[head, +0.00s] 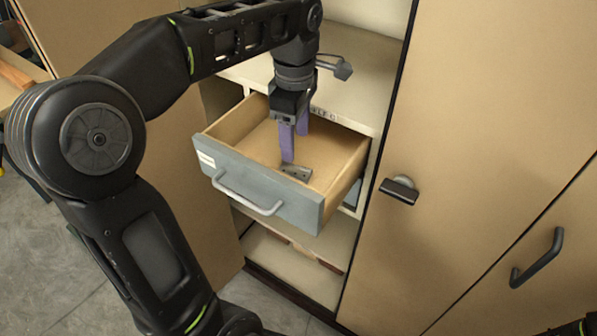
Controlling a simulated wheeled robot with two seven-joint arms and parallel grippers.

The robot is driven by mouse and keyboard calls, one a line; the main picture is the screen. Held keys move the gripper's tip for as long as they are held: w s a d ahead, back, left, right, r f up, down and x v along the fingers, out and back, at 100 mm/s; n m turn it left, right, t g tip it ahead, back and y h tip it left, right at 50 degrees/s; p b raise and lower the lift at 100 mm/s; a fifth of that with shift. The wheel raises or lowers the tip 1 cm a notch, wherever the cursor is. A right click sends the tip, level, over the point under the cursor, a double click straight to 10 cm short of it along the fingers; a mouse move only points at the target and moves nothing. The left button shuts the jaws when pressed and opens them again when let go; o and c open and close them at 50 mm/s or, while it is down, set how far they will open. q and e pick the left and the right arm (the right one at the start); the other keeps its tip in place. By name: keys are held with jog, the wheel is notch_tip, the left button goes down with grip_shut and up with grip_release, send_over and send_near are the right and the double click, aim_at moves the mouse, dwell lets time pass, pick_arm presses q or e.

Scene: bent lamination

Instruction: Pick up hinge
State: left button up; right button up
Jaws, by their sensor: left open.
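A small grey metal hinge (297,173) lies on the floor of an open drawer (262,201), near the drawer's front right. My left gripper (294,146) points down into the drawer with its purple fingers apart. One fingertip is just above or beside the hinge; I cannot tell whether it touches. The other finger is farther back and to the right. Nothing shows between the fingers. My right gripper is not in view.
The drawer has a grey front with a bar handle (246,196) and wooden side walls close around the fingers. A tall cabinet door (470,120) with a dark latch (399,190) stands to the right. Shelves (290,265) lie below the drawer.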

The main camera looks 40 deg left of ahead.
aim_at(295, 169)
pick_arm(q)
jog(key=shift+s+r, duration=0.1)
jog(key=shift+f, duration=1.3)
jog(key=shift+f, duration=2.65)
jog(key=shift+c, duration=0.6)
grip_shut()
